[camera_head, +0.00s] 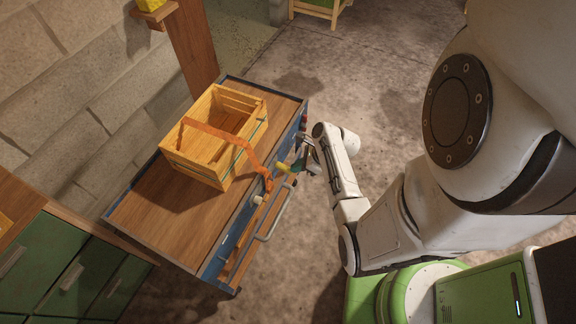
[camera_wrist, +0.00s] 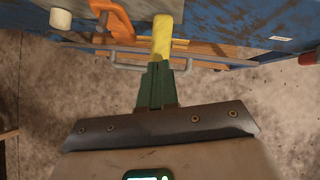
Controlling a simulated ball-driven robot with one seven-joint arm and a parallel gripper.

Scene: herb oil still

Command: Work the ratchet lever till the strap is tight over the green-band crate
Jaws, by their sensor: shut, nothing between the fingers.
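The wooden crate (camera_head: 205,165) stands on the cart, with a thin green line along its right side. The ratchet also shows in the wrist view (camera_wrist: 113,20). Its yellow lever (camera_head: 283,166) sticks out toward my gripper (camera_head: 296,163). In the wrist view, my gripper's green fingers (camera_wrist: 158,66) are shut and empty, with their tips at the end of the yellow lever (camera_wrist: 162,38). Whether they touch I cannot tell.
The cart (camera_head: 145,205) has a wooden top, blue rim and a grey bar handle (camera_head: 274,218) close below the ratchet. A white knob (camera_head: 257,200) sits beside the ratchet. Green drawers (camera_head: 70,275) stand at lower left, a wooden post (camera_head: 192,45) behind.

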